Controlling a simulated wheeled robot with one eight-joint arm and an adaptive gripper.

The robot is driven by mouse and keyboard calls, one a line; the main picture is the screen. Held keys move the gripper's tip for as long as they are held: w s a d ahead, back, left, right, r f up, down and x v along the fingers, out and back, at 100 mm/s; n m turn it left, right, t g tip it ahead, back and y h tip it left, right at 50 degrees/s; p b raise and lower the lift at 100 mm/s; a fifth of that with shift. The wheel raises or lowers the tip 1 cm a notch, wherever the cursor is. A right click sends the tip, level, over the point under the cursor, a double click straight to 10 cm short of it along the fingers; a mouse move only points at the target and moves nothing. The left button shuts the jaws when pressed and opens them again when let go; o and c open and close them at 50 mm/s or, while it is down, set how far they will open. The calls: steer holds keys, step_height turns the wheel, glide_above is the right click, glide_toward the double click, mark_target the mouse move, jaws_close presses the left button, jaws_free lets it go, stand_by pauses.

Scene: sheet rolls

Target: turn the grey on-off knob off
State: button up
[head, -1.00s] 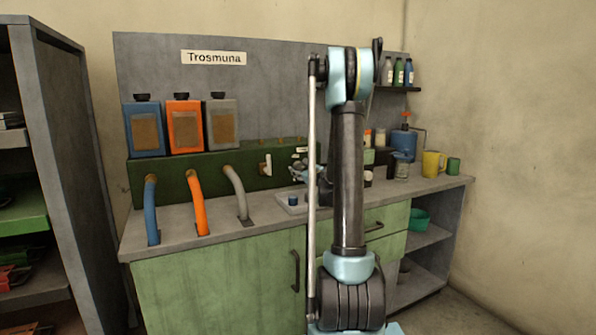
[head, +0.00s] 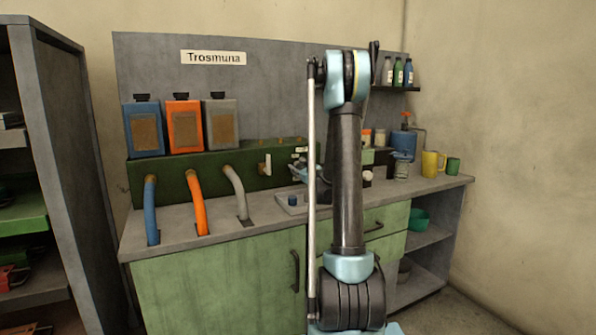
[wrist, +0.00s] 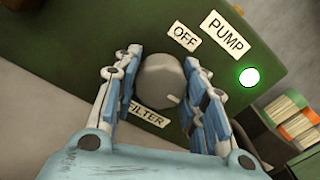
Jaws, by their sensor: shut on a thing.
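The grey knob (wrist: 158,76) is round and sits on a dark green panel (wrist: 60,25) in the wrist view. My gripper (wrist: 162,66) is shut on it, one finger on each side. A short pale mark on the knob's face points to the lower right, away from the OFF label (wrist: 184,37). A PUMP label (wrist: 226,36) is beside OFF, and a FILTER label below is partly hidden by a finger. A round lamp (wrist: 249,77) glows green. In the head view my gripper (head: 300,168) is at the green block (head: 230,178), and the knob is hidden.
A pale lever (head: 265,165) is on the block left of my gripper. Blue, orange and grey hoses (head: 236,193) run down to the counter. A small blue-capped item (head: 292,200) stands below my gripper. Mugs (head: 432,164) and bottles are at the right.

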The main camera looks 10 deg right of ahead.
steer(key=shift+a, duration=0.1)
steer(key=n, duration=0.4)
steer(key=shift+n, duration=0.4)
steer(key=n, duration=0.4)
steer(key=shift+n, duration=0.3)
steer(key=n, duration=0.4)
steer(key=shift+s, duration=0.1)
steer(key=shift+n, duration=2.3)
steer(key=o, duration=1.1)
